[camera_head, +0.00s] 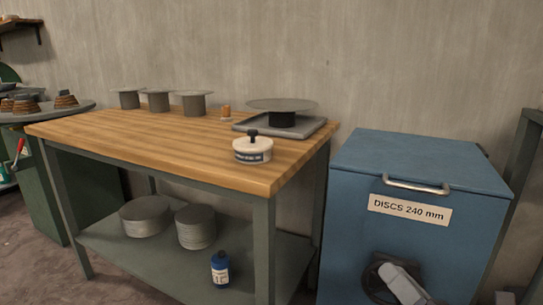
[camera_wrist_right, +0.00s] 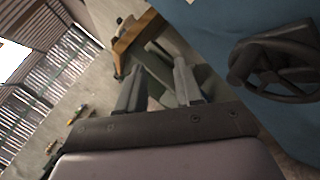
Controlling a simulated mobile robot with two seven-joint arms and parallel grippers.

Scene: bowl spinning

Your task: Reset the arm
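My right gripper (camera_wrist_right: 158,76) shows in the right wrist view with its two grey fingers spread apart and nothing between them. In the head view only a light grey part of my right arm or gripper (camera_head: 402,287) shows at the bottom edge, in front of the blue chest (camera_head: 420,165) labelled "DISCS 240 mm". A dark round handwheel (camera_wrist_right: 275,68) on the blue chest is to the right of the fingers in the wrist view, apart from them. My left gripper is in neither view.
A wooden workbench (camera_head: 140,132) stands left of the chest. Disc stacks (camera_head: 196,232) and a blue bottle (camera_head: 220,268) sit on the lower shelf.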

